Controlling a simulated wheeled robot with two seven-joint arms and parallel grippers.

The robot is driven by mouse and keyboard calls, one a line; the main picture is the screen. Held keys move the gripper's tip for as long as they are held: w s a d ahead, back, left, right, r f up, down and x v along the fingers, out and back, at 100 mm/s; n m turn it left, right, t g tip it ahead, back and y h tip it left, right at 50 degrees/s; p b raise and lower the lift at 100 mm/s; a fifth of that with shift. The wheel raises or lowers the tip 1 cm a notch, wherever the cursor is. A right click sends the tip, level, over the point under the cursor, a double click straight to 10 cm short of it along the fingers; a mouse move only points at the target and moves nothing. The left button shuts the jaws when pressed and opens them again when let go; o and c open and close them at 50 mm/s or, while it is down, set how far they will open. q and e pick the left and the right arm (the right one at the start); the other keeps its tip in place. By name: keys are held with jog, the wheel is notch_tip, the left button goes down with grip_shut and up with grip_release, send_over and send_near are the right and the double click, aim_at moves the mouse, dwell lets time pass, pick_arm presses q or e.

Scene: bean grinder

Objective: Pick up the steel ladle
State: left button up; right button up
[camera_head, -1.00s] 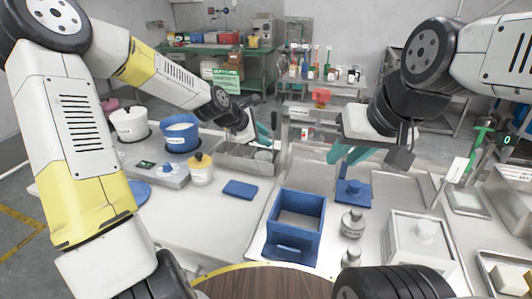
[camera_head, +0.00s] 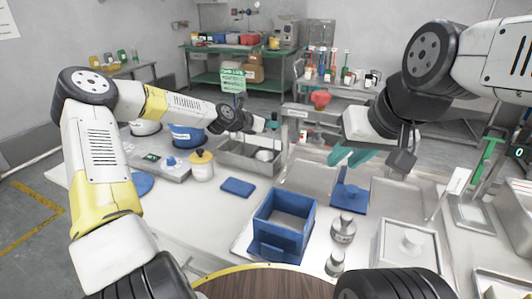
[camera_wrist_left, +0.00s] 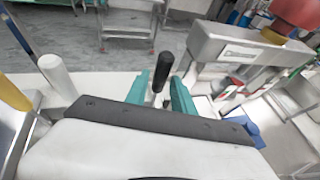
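The steel ladle has a black upright handle (camera_wrist_left: 163,70) in the left wrist view, with a short steel part below it. In the head view its round steel bowl (camera_head: 265,155) seems to rest in the steel tray. My left gripper (camera_head: 270,125) is above that tray. In the left wrist view the teal fingers of my left gripper (camera_wrist_left: 160,95) stand apart on either side of the handle, with gaps visible. The lower part of the ladle is hidden behind the gripper body. My right gripper (camera_head: 353,156) hangs empty with its fingers apart above the right part of the table.
The steel tray (camera_head: 232,162) stands on the white table. A blue pot (camera_head: 186,138) and a yellow-lidded jar (camera_head: 203,167) are to its left. An open blue box (camera_head: 285,243) stands nearer the front. A metal post with a red top (camera_head: 320,98) stands beyond the right gripper.

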pick_arm(q)
jog(key=shift+w+d+f, duration=0.2)
jog(key=shift+w+d, duration=0.1)
jog(key=shift+w, duration=0.05)
grip_shut()
jog(key=shift+r, duration=0.15)
